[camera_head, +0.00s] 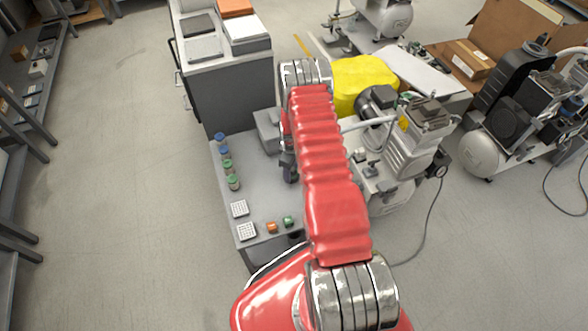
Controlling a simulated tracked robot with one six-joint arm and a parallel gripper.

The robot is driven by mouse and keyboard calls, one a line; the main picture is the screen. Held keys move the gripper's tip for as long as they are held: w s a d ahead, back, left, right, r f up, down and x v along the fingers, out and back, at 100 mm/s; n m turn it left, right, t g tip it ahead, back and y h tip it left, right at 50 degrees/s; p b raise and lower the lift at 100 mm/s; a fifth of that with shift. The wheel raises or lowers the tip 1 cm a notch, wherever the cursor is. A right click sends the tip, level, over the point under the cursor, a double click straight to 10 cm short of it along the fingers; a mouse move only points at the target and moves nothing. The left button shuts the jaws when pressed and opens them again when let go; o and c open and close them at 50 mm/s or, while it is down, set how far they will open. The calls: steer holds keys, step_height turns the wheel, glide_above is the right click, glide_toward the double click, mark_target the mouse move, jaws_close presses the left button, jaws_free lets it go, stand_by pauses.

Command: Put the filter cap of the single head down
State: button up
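My gripper (291,176) shows only in part as a dark shape beside my red arm, over the grey work table (258,190). My arm hides most of it, and I cannot see whether its fingers are apart or hold anything. The single-head compressor (408,150) stands just right of my arm, with its grey motor and pump head on a light tank. I cannot make out the filter cap; it may be hidden by my arm or gripper.
On the table stand several small jars with blue and green lids (228,167), two white gridded blocks (240,209), an orange piece (271,227) and a green piece (288,221). A grey box (268,131) is behind. A yellow cover (362,80) and a cabinet (232,85) stand farther back.

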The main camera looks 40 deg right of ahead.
steer(key=o, duration=0.5)
steer(key=shift+c, duration=0.2)
steer(key=shift+r, duration=0.1)
step_height(320, 180, up, 12)
stand_by(0.5)
stand_by(0.7)
